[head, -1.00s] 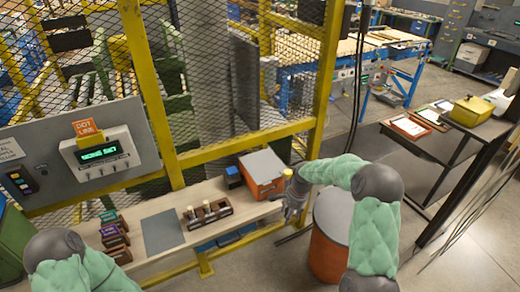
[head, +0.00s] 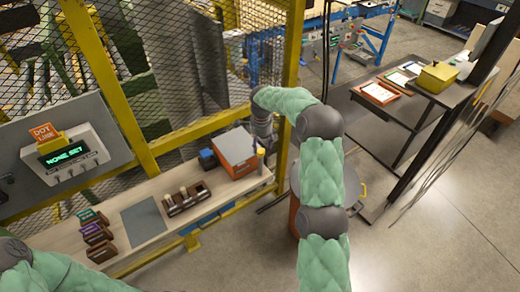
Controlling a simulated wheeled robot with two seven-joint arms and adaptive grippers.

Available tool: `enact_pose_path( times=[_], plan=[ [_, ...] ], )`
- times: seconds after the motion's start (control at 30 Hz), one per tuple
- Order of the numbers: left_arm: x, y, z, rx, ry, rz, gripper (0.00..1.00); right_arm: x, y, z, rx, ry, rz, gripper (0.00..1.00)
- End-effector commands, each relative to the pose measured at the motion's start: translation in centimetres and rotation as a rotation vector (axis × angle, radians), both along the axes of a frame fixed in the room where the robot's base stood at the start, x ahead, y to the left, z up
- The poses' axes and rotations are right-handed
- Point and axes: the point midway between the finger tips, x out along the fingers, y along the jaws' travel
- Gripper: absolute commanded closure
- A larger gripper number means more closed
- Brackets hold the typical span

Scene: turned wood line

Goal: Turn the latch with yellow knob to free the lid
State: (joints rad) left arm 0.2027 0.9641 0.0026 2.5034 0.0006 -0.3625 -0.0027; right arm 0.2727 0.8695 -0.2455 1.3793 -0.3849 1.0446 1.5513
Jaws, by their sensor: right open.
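An orange box with a grey lid (head: 238,147) sits at the right end of the wooden bench, its lid down. A small yellow knob (head: 261,152) shows at the box's right side; the latch under it is too small to make out. My right gripper (head: 264,143) points down at the box's right end, close behind the knob. It is open, with its fingers small and partly blended together; I cannot tell whether they touch the knob. Of my left arm only a part shows at the lower left; its gripper is out of view.
The bench (head: 110,236) also holds a blue item (head: 208,158), a wooden rack with pegs (head: 187,199), a grey mat (head: 144,220) and several small dark boxes (head: 97,234). A yellow-framed mesh fence (head: 180,70) stands behind. My right arm covers much of an orange drum.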

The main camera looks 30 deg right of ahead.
Motion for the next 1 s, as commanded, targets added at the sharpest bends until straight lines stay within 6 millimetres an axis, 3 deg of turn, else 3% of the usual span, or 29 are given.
enact_pose_path(
  times=[0.1, 0.3, 0.67, 0.87, 1.0],
  plan=[
    [0.0, 0.0, 0.1, 0.000, 0.000, 0.000, 0.60, 0.0, 0.0, -1.8, 0.001, 0.002, 0.000, 0.42],
    [0.0, 0.0, 0.2, 0.000, -0.001, 0.000, 0.60, 0.1, 0.0, -3.6, 0.000, 0.000, 0.000, 0.42],
    [0.0, 0.0, 0.2, 0.000, -0.001, 0.000, 0.60, 0.1, 0.0, -4.0, 0.000, -0.001, 0.001, 0.42],
    [0.0, 0.0, 0.2, 0.000, -0.001, 0.000, 0.60, 0.1, 0.0, -4.0, 0.000, -0.001, 0.001, 0.98],
    [0.0, 0.0, 0.2, 0.000, -0.001, 0.000, 0.60, 0.1, 0.0, -4.0, 0.001, -0.001, 0.001, 0.98]
  ],
)
